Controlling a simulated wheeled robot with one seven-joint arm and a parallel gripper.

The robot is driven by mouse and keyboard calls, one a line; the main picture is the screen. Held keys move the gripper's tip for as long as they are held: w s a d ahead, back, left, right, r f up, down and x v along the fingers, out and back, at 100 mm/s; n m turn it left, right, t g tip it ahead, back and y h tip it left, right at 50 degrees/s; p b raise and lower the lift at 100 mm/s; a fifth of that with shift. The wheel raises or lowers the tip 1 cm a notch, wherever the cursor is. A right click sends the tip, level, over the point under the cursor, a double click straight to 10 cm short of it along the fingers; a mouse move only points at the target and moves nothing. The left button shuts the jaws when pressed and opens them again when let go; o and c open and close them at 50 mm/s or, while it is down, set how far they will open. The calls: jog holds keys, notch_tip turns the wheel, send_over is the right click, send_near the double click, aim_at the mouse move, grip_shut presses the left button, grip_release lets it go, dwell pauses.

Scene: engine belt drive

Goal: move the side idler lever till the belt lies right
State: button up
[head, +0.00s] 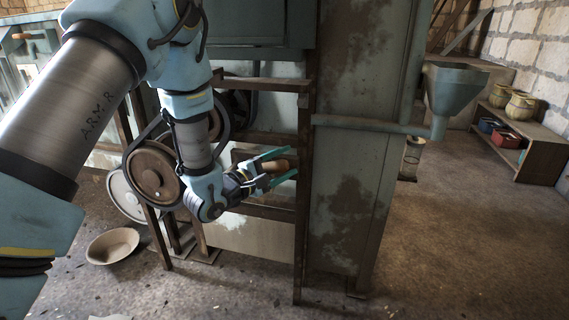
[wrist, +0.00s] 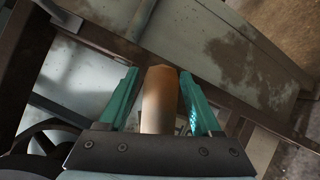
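My gripper (head: 280,165) is open at the front of the rusty frame, its two teal fingers apart. A tan wooden handle (head: 273,166), apparently the idler lever's grip, lies between them. In the wrist view the handle (wrist: 159,100) stands between the fingers (wrist: 162,98), with a narrow gap visible on each side. The rest of the lever is hidden. A large brown pulley wheel (head: 152,174) is left of my forearm. A dark belt (head: 221,118) shows behind my arm, which hides much of its run, so I cannot tell how it lies.
Rusty frame posts (head: 302,215) stand close to my gripper. A funnel (head: 455,92) on a pipe juts out at the right. A bowl (head: 112,245) lies on the floor at the left. The floor at the right is clear.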

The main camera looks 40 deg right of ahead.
grip_shut()
dwell(0.3)
dwell(0.9)
